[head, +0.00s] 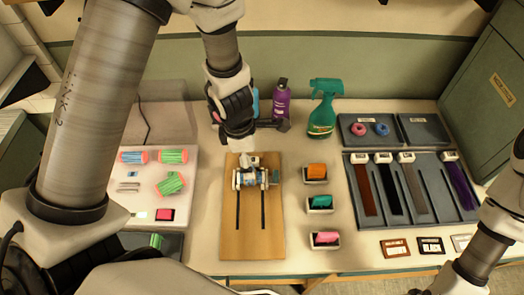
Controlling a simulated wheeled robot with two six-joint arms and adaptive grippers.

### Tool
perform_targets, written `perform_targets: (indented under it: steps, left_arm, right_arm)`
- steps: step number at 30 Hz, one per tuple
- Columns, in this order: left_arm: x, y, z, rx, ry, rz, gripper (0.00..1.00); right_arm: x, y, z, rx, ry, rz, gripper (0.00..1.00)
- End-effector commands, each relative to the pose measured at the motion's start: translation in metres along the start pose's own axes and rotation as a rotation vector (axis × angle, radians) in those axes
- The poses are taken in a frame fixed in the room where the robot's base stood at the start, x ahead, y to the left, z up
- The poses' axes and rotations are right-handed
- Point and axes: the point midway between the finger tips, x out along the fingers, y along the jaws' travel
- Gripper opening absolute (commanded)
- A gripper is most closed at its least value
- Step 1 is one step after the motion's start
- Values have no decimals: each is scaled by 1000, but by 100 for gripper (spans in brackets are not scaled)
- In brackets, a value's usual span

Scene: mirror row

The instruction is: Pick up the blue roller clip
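On the wooden board (228,215) sits a small metallic cylindrical piece with blue and white parts (262,178); I cannot tell whether it is the blue roller clip. A teal-blue piece (320,203) lies in the middle of three small white bins. My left gripper (250,162) points down right over the metallic piece and partly covers it. The fingers are too small and hidden to tell whether they are open, shut or touching it. My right arm shows at the lower right, but its gripper is not in view.
Other bins hold an orange piece (317,170) and a pink piece (326,238). A green spray bottle (323,110) and a purple bottle (281,98) stand behind. A dark rack (429,185) of coloured strands is right.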

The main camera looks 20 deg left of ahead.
Motion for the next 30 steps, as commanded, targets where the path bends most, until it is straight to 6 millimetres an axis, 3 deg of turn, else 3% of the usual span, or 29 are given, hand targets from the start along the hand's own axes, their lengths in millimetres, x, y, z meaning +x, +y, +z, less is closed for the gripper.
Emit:
perform_targets:
  steps: [3, 8, 13, 21, 22, 26, 30]
  left_arm:
    - [22, 0, -2, 0, 2, -2, 78]
    - [41, 3, -3, -2, 0, -2, 78]
    - [75, 8, -6, 0, 1, 0, 78]
    - [76, 8, -6, 2, 0, 0, 78]
    - [76, 8, -6, 2, 0, 0, 75]
    - [76, 8, -6, 1, 0, 0, 29]
    - [76, 8, -6, 1, 1, 0, 27]
  right_arm:
    - [17, 0, 1, 0, -2, 0, 0]
    - [27, 0, 1, 0, -3, 0, 0]
    - [47, 0, 1, 0, -2, 0, 0]
    - [47, 0, 1, 0, -1, 0, 0]
    - [47, 0, 1, 0, -1, 0, 0]
    - [47, 0, 1, 0, -1, 0, 0]
    - [47, 0, 1, 0, -1, 0, 0]
